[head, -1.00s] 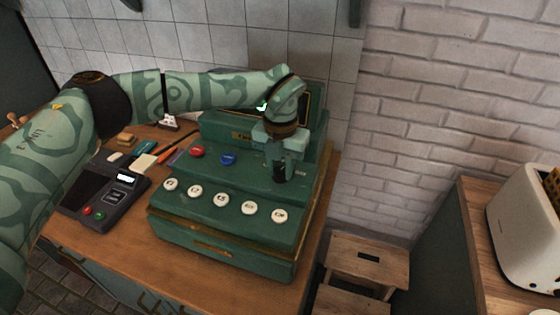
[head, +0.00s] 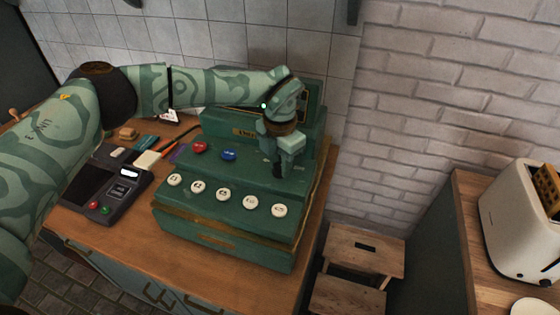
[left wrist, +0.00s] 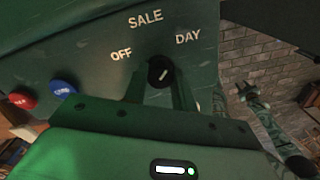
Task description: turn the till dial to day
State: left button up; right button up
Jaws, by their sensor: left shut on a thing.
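The green till (head: 225,195) stands on the wooden counter. Its black dial (left wrist: 160,72) sits on the sloped face, among the white words OFF (left wrist: 121,54), SALE (left wrist: 145,19) and DAY (left wrist: 188,37). The dial's white mark leans up and to the right, toward the DAY side. My left gripper (head: 277,172) is shut on the dial, with one finger on each side in the left wrist view (left wrist: 159,88). In the head view the fingers hide most of the dial. My right gripper (left wrist: 248,92) shows small in the left wrist view, apart from the till, and looks open.
Round white keys (head: 223,194), a red button (head: 199,147) and a blue button (head: 229,155) are on the till. A dark card terminal (head: 105,185) stands to its left. A wooden step stool (head: 362,250) and a toaster (head: 520,225) are to the right.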

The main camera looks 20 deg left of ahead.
aim_at(280, 165)
pick_arm(q)
jog(key=shift+w+r, duration=0.1)
jog(key=o, duration=1)
notch_tip(280, 165, up, 16)
